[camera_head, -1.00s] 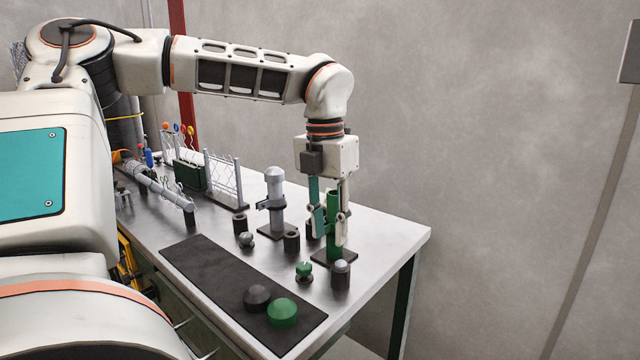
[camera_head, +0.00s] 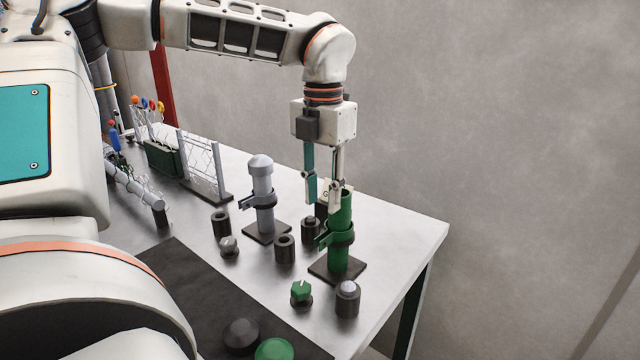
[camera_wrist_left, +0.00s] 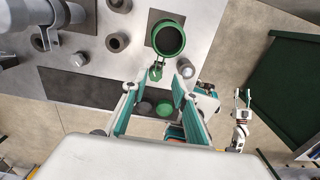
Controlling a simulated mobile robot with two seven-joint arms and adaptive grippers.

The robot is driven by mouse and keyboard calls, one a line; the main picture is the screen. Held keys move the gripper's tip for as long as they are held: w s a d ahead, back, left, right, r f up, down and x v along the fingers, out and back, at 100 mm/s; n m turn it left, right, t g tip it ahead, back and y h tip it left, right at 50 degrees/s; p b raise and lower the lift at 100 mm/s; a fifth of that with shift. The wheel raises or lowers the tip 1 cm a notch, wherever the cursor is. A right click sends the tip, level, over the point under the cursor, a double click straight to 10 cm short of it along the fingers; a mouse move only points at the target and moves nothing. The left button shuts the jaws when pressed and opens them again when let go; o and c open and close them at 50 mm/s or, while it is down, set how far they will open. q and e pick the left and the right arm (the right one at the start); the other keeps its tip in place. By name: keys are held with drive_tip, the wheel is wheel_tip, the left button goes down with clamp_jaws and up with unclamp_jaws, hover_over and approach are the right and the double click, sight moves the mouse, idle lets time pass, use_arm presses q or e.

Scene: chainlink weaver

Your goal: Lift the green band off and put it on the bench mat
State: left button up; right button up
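The green band (camera_head: 341,238) sits around the lower part of the upright green post (camera_head: 340,252), its clamp ears pointing left. In the left wrist view the post's round top (camera_wrist_left: 168,38) shows from above, with green ears (camera_wrist_left: 156,70) sticking out below it. My left gripper (camera_head: 322,203) points down beside the post's top, above the band. Its fingers are apart and empty; they also show open in the left wrist view (camera_wrist_left: 152,100). The dark bench mat (camera_head: 195,290) lies at the front left of the bench.
A grey post (camera_head: 262,195) with its own band stands left of the green one. Short dark cylinders (camera_head: 284,249), a green knob (camera_head: 301,291) and a silver-capped piece (camera_head: 347,298) stand close by. Dark (camera_head: 241,335) and green (camera_head: 274,349) domes rest on the mat.

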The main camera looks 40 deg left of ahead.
sight(322, 237)
use_arm(q)
drive_tip(key=shift+a+f, duration=0.1)
drive_tip(key=shift+f, duration=0.1)
wheel_tip(322, 237, down, 8)
drive_tip(key=b, duration=0.3)
drive_tip(key=shift+f, duration=0.15)
drive_tip(key=shift+w+f+b, duration=0.1)
drive_tip(key=shift+f+b, duration=0.15)
drive_tip(key=shift+b, duration=0.15)
drive_tip(key=shift+f, duration=0.1)
clamp_jaws()
use_arm(e)
wheel_tip(322, 237, down, 2)
drive_tip(key=shift+w+d+f, duration=0.1)
drive_tip(key=shift+w, duration=0.05)
